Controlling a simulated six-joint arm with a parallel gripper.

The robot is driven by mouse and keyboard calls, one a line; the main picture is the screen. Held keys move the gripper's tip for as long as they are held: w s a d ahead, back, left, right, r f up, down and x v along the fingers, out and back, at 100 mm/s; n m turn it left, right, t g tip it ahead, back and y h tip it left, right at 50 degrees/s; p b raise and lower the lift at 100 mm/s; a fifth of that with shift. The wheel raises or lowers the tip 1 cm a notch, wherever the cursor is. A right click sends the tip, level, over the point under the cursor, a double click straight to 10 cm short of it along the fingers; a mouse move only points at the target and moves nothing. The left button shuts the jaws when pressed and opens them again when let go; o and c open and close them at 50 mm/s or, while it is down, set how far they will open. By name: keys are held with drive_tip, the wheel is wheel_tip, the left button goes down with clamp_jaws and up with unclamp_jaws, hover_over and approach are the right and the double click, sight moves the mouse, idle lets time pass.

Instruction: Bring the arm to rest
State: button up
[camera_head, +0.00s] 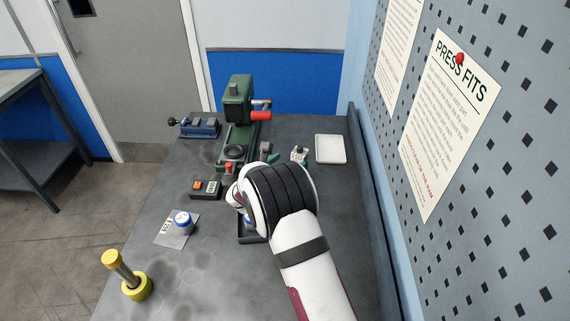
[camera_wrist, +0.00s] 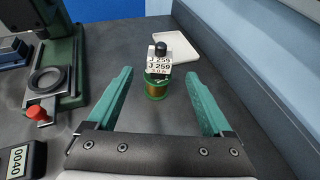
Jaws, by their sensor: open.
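My arm reaches over the dark bench (camera_head: 190,284) from the lower right in the head view. In the wrist view my gripper (camera_wrist: 160,92) shows two green fingers spread wide, with nothing held between them. Beyond and between the fingertips stands a small green and brass item (camera_wrist: 156,88) with white tags reading "J 259" and a black knob on top. In the head view the gripper fingers are mostly hidden behind the wrist.
A green press (camera_head: 238,105) with a red handle stands at the back. A white tray (camera_head: 330,149) lies at the back right. A pegboard wall (camera_head: 510,180) bounds the right.

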drive_tip(key=shift+v, duration=1.05)
drive_tip(key=s+d+r+m+g+h, duration=0.2)
drive_tip(key=s+d+r+m+g, duration=0.3)
drive_tip(key=d+r+m, duration=0.5)
drive_tip(key=s+d+r+m+g+y, duration=0.1)
drive_tip(key=s+d+r+m, duration=0.15)
drive_tip(key=s+m, duration=0.4)
drive_tip(key=s+d+r+m+g+y, duration=0.1)
drive_tip(key=s+d+m, duration=0.35)
drive_tip(key=s, duration=0.35)
drive_tip(key=s+a+r+m+t+y, duration=0.1)
drive_tip(key=s+a+r+m+y, duration=0.15)
drive_tip(key=s+m, duration=0.5)
drive_tip(key=s+a+r+m+t+y, duration=0.1)
drive_tip(key=s+a+r+m+y, duration=0.1)
drive_tip(key=s+a+m+y, duration=0.4)
drive_tip(key=s+d+f+m+g+h, duration=0.1)
drive_tip(key=s+f+m+g, duration=0.1)
drive_tip(key=s+f+g, duration=0.4)
drive_tip(key=s+f, duration=0.2)
drive_tip(key=s, duration=0.2)
drive_tip(key=shift+s+d+g, duration=0.2)
drive_tip(key=shift+s+g, duration=0.1)
drive_tip(key=shift+g, duration=0.1)
